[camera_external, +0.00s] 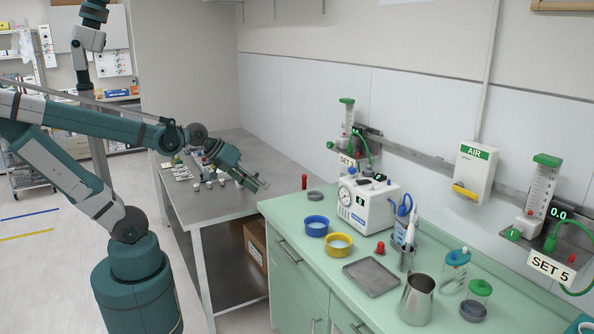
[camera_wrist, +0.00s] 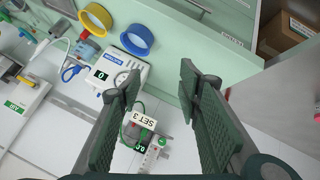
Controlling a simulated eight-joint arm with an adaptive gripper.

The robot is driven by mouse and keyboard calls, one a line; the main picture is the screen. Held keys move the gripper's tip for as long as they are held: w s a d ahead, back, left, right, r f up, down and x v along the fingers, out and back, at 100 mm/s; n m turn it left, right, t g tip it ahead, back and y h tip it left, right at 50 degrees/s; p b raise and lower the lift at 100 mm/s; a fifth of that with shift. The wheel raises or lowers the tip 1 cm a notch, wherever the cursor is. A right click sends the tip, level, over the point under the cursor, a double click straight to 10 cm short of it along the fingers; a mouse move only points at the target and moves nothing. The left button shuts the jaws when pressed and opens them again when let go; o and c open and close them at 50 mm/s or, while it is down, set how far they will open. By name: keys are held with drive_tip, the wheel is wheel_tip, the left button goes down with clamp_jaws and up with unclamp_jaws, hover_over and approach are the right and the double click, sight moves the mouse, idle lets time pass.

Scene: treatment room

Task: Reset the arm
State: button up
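My gripper (camera_external: 258,184) is at the end of my green arm, held above the right part of the grey metal table (camera_external: 232,206) in the external view. In the wrist view its two dark green fingers (camera_wrist: 158,85) stand wide apart with nothing between them. The gripper is open and empty. Beyond the fingers, the wrist view shows the wall unit marked SET 3 (camera_wrist: 141,122) and the white device (camera_wrist: 120,68).
The green counter (camera_external: 322,262) holds a blue ring-shaped dish (camera_external: 316,226), a yellow one (camera_external: 338,244), a grey tray (camera_external: 371,277), a steel jug (camera_external: 416,299) and the white device (camera_external: 366,207). Small items (camera_external: 196,176) lie on the metal table. A cardboard box (camera_external: 255,243) sits below.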

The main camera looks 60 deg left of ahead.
drive_tip(key=s+a+f+m+g+y, duration=0.1)
drive_tip(key=s+a+f+m+y, duration=0.1)
drive_tip(key=s+a+m, duration=0.2)
drive_tip(key=s, duration=0.3)
drive_tip(key=shift+s+g, duration=0.25)
drive_tip(key=shift+g, duration=0.15)
